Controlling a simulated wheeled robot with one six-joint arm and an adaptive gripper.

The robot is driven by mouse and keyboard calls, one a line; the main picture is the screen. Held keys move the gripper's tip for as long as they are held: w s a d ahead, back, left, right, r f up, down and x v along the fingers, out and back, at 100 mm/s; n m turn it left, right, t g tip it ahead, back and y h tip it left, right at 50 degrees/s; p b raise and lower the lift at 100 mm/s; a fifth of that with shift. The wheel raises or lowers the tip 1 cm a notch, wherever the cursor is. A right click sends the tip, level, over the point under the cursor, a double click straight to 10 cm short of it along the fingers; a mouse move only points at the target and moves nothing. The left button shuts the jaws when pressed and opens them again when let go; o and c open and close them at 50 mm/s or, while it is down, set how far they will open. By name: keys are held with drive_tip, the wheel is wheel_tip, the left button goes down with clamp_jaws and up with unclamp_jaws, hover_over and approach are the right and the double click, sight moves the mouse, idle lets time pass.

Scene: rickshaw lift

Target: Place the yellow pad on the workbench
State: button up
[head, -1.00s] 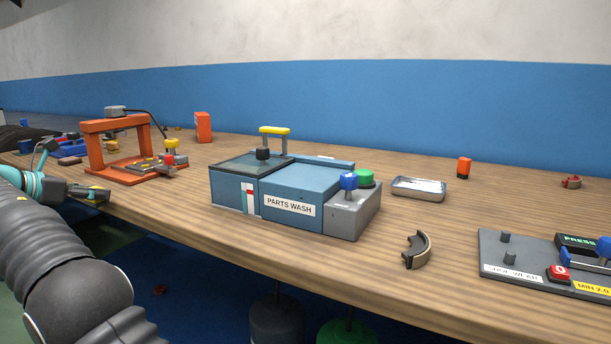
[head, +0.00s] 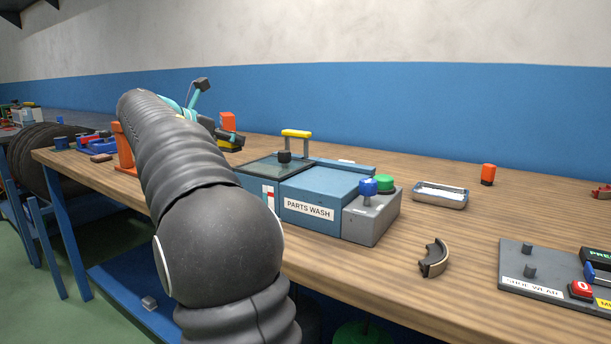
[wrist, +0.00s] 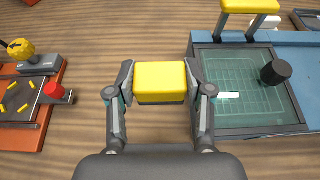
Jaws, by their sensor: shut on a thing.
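The yellow pad (wrist: 160,83) is a small block held between the two fingers of my gripper (wrist: 161,88) in the wrist view. My gripper is shut on its sides. Below it is the wooden surface of the workbench (wrist: 110,20). In the head view, my gripper (head: 230,140) is over the bench behind the parts wash unit's left side, partly hidden by my arm. I cannot tell whether the pad touches the wood. The workbench (head: 465,240) runs across the head view.
The blue parts wash unit (head: 325,185) with its glass lid (wrist: 245,85) stands just right of my gripper. An orange frame (head: 123,148) is at left, mostly hidden. A metal tray (head: 440,194) and a curved brake shoe (head: 434,258) lie further right.

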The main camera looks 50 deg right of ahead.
drive_tip(key=w+f, duration=0.2)
drive_tip(key=w, duration=0.1)
drive_tip(key=w+f, duration=0.2)
drive_tip(key=w, duration=0.2)
drive_tip(key=w+a+f, duration=0.1)
drive_tip(key=w+f, duration=0.1)
drive_tip(key=w, duration=0.2)
drive_tip(key=shift+w+f, duration=0.1)
drive_tip(key=shift+f, duration=0.3)
drive_tip(key=shift+f+b, duration=0.35)
drive_tip(key=shift+f, duration=1.7)
drive_tip(key=shift+f, duration=0.2)
drive_tip(key=o, duration=1.1)
drive_tip(key=shift+a, duration=0.1)
drive_tip(key=shift+o, duration=0.2)
drive_tip(key=shift+r, duration=0.2)
drive_tip(key=shift+a+r, duration=0.15)
drive_tip(key=shift+a, duration=0.1)
drive_tip(key=p+v, duration=0.1)
drive_tip(key=v, duration=1)
drive_tip(key=shift+a, duration=0.25)
